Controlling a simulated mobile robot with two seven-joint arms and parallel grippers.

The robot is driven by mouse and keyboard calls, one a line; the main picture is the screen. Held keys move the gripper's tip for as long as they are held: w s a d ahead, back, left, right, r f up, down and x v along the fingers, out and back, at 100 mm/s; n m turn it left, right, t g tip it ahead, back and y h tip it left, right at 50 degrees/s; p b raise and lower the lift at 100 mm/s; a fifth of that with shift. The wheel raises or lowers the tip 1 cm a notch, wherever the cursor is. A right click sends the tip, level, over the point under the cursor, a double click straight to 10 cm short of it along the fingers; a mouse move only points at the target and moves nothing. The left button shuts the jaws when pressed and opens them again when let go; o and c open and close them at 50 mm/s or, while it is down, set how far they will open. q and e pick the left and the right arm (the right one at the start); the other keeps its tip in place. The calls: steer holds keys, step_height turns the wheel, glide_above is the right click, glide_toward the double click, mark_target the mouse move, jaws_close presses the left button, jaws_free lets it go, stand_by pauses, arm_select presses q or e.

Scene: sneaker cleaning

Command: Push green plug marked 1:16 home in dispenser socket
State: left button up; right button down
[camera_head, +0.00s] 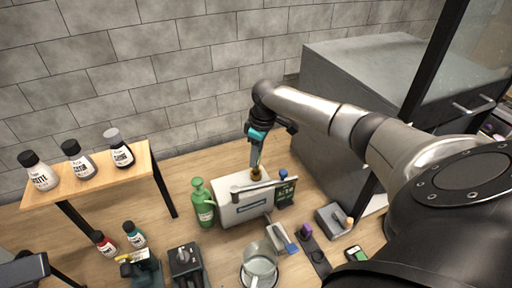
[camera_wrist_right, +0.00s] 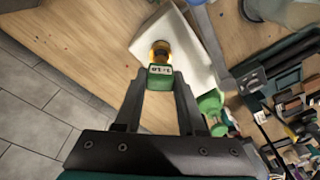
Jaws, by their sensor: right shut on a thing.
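My right gripper (camera_head: 256,168) points down over the white dispenser (camera_head: 232,208) from above. In the right wrist view, its two fingers (camera_wrist_right: 160,82) are shut on the green plug (camera_wrist_right: 160,82), whose pale label faces the camera upside down. The amber socket (camera_wrist_right: 161,50) shows right beyond the plug, on top of the dispenser (camera_wrist_right: 190,48). In the head view the socket (camera_head: 256,174) is just under the fingertips, and the plug is too small to make out. Plug and socket overlap in the wrist view; I cannot tell how deep the plug sits.
A green bottle (camera_head: 202,203) stands close left of the dispenser. A dark green box (camera_head: 285,193) stands at its right. A glass jug (camera_head: 260,262) and brushes are in front. A wooden shelf (camera_head: 90,172) with three bottles is at left, a grey cabinet (camera_head: 345,75) behind right.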

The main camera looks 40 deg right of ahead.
steer(key=shift+p, duration=0.55)
stand_by(0.6)
steer(key=shift+p, duration=0.55)
stand_by(0.5)
steer(key=shift+f+b, duration=0.85)
steer(key=shift+f, duration=0.7)
steer(key=shift+c, duration=2.1)
jaws_free()
step_height(320, 180, up, 15)
steer(key=s, duration=0.1)
steer(key=shift+s+d, duration=0.35)
steer(key=shift+d, duration=0.05)
